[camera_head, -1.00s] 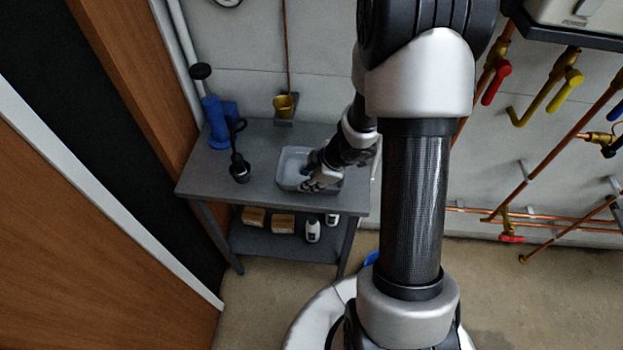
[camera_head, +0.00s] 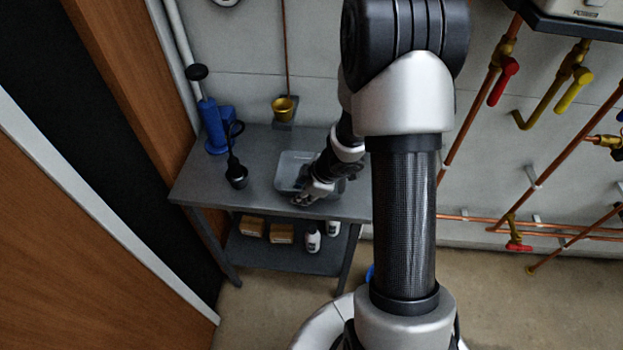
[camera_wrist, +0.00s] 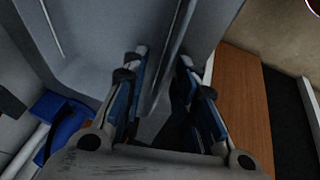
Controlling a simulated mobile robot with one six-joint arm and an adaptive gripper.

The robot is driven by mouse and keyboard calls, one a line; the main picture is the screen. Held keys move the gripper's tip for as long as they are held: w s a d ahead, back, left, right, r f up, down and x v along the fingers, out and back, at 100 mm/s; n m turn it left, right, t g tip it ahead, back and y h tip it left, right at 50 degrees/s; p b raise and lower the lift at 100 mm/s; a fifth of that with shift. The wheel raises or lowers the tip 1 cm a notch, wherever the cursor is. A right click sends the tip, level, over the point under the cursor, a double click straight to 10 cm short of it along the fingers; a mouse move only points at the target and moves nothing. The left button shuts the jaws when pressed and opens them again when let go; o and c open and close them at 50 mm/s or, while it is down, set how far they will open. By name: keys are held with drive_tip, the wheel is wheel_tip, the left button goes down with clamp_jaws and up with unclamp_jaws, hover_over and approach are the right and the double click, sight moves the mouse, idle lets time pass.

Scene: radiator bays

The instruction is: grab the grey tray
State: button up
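The grey tray (camera_head: 292,160) sits on the grey workbench, right of centre, in the head view. My gripper (camera_head: 306,198) is at its near side, and my wrist covers the tray's right part. In the wrist view the tray's wall (camera_wrist: 172,50) runs down between my gripper's (camera_wrist: 163,92) two blue-padded fingers. The fingers are apart, one on each side of the wall, with visible gaps. The lower end of the wall is hidden in shadow between the fingers, so contact there cannot be told.
On the workbench (camera_head: 195,185) stand a black plunger-like tool (camera_head: 236,175) and a blue tool (camera_head: 213,130). Boxes and white bottles (camera_head: 313,240) are on the lower shelf. Copper pipes with valves (camera_head: 505,80) are at right; a wooden door (camera_head: 90,240) is at left.

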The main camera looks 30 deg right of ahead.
drive_tip(key=shift+f, duration=0.2)
drive_tip(key=shift+c, duration=0.4)
clamp_jaws()
